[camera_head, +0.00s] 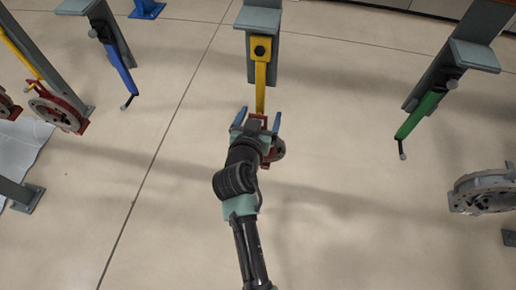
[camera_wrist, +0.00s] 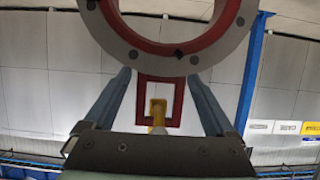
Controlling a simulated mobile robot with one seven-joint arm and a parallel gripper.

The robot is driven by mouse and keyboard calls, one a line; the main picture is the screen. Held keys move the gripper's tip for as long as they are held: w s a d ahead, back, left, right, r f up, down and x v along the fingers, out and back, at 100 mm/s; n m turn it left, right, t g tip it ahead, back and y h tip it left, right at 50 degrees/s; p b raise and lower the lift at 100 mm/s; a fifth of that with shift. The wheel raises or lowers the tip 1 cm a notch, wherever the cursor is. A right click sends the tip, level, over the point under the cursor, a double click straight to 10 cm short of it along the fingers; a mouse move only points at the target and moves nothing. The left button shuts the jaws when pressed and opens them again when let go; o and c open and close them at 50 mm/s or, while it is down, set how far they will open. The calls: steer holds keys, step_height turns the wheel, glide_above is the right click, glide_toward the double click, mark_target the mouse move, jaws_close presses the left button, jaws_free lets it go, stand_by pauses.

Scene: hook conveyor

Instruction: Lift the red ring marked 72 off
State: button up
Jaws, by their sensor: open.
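A red ring with a grey rim hangs at the yellow hook (camera_head: 260,80). In the head view only part of the ring (camera_head: 278,150) shows beside my arm. In the wrist view the ring (camera_wrist: 190,47) fills the top, and its square red loop (camera_wrist: 178,100) lies between my fingers in the picture. The yellow hook's end (camera_wrist: 158,108) shows inside the loop. My gripper (camera_head: 257,119) is open, one blue finger on each side of the loop; it also shows in the wrist view (camera_wrist: 160,80). I cannot tell whether the fingers touch it. No number is legible.
A blue hook (camera_head: 120,70) hangs empty at left, a green hook (camera_head: 420,115) empty at right. Another red ring (camera_head: 58,110) is at far left. A grey ring part (camera_head: 485,190) is at right. The floor between is clear.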

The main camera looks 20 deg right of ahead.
steer(key=shift+w+d+f, duration=0.1)
steer(key=shift+w+d, duration=0.05)
steer(key=shift+w, duration=0.05)
jaws_close()
stand_by(0.4)
steer(key=shift+r, duration=0.25)
